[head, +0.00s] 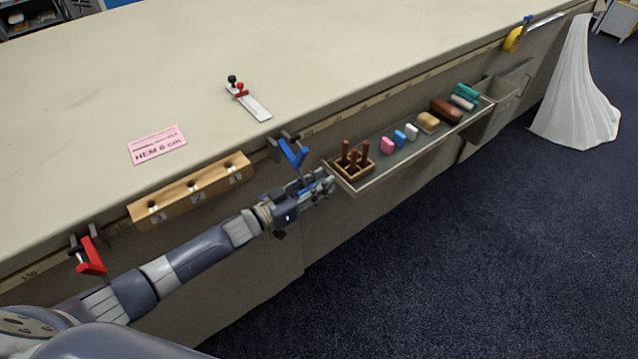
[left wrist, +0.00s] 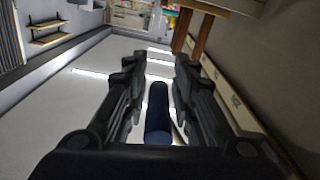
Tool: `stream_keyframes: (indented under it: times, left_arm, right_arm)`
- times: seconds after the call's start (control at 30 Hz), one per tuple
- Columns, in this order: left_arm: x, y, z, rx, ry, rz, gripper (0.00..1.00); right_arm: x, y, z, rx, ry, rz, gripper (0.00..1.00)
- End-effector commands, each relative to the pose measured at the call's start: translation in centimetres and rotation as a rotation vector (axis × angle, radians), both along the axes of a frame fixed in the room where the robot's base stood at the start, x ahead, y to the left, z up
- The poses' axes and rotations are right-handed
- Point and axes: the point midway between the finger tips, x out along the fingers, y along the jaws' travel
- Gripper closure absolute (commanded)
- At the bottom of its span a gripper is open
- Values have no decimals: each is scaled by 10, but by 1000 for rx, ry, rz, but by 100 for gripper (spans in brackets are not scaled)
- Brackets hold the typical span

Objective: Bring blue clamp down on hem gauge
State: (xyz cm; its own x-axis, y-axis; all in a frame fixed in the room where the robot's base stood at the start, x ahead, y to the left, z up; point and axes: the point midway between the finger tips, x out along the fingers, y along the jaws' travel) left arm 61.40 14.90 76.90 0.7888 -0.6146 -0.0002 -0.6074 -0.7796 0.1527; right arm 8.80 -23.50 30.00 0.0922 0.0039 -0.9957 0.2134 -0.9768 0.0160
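The blue clamp (head: 293,152) sits on the table's front edge, its blue body hanging over the side. The hem gauge (head: 250,102), a pale ruler with a red slider and black knob, lies on the tabletop behind the clamp, apart from it. My left gripper (head: 322,184) is just below the clamp, in front of the table side. In the left wrist view its fingers (left wrist: 155,75) are spread, with a dark blue rounded bar (left wrist: 157,112) between them and gaps beside it. The bar looks like the clamp's handle. My right gripper is not in view.
A wooden block numbered 1 to 3 (head: 190,192) and a red clamp (head: 90,255) are along the edge to the left. A pink card (head: 158,145) reads "HEM 6 cm". A tray (head: 376,178) with a peg holder (head: 354,170) is close right of my gripper.

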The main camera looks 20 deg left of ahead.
Motion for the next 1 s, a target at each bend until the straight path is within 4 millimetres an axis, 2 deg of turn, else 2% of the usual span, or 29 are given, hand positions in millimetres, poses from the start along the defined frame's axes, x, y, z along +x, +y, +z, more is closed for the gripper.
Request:
stream_keyframes:
  times: [0.03,0.07,0.67,0.87,1.0]
  left_arm:
    - [0,0,0,1,-1,-1,95]
    - [-1,0,0,1,-1,-1,100]
    - [-1,0,1,1,-3,-3,100]
    - [-3,-2,7,-25,18,-2,100]
    - [-5,-6,17,-76,58,-1,100]
  right_arm:
    - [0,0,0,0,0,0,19]
    - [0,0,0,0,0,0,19]
    - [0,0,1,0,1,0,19]
    - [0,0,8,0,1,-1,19]
    - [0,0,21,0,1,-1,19]
